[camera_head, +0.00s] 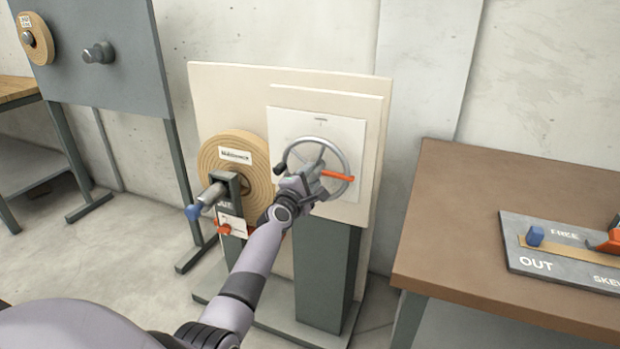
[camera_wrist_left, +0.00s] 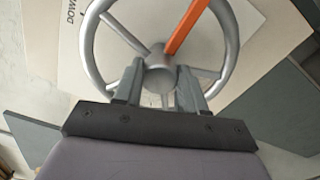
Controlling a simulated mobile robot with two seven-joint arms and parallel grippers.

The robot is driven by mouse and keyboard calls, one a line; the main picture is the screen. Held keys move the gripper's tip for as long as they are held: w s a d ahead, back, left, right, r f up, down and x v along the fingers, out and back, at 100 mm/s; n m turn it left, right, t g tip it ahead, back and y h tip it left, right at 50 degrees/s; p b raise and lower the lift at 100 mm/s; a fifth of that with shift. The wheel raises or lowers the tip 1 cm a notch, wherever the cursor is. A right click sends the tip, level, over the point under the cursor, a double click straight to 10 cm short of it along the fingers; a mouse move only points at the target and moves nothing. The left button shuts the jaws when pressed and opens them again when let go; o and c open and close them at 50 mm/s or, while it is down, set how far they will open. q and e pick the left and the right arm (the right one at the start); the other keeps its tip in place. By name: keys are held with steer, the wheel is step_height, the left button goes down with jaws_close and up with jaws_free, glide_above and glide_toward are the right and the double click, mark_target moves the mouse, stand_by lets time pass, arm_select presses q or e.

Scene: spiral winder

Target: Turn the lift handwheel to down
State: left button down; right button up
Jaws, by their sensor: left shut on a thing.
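The lift handwheel (camera_head: 344,157) is a grey spoked ring on a cream panel, with one orange spoke (camera_head: 338,175) that points right in the head view. It fills the top of the left wrist view (camera_wrist_left: 232,45), where the orange spoke (camera_wrist_left: 186,28) points up and slightly right. A "DOWN" label (camera_wrist_left: 70,12) shows left of the wheel there, partly cut off. My left gripper (camera_head: 312,184) is at the wheel's middle. In the left wrist view its fingers (camera_wrist_left: 160,82) stand either side of the hub, shut on it. My right gripper is out of view.
A tan roll (camera_head: 212,155) and a spindle with a blue end (camera_head: 194,212) stand left of the wheel. A brown table (camera_head: 480,200) on the right holds a grey board marked "OUT" and "FREE" (camera_head: 520,252). A grey panel (camera_head: 100,20) stands at the far left.

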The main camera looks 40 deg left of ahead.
arm_select(q)
steer(key=n, duration=0.4)
steer(key=shift+r+n+p, duration=0.1)
steer(key=shift+n+p, duration=0.2)
steer(key=shift+p, duration=0.05)
steer(key=n+p, duration=0.1)
steer(key=n, duration=0.3)
steer(key=shift+r+n, duration=0.1)
steer(key=shift+n, duration=0.2)
steer(key=shift+a+n+p, duration=0.2)
steer(key=shift+n+p, duration=1.4)
steer(key=shift+n, duration=2.7)
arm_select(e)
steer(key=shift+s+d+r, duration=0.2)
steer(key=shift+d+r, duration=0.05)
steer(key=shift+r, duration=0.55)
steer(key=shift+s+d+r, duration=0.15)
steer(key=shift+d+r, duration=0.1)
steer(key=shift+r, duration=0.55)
arm_select(q)
steer(key=shift+s, duration=0.1)
steer(key=c, duration=0.6)
jaws_free()
steer(key=shift+c, duration=0.2)
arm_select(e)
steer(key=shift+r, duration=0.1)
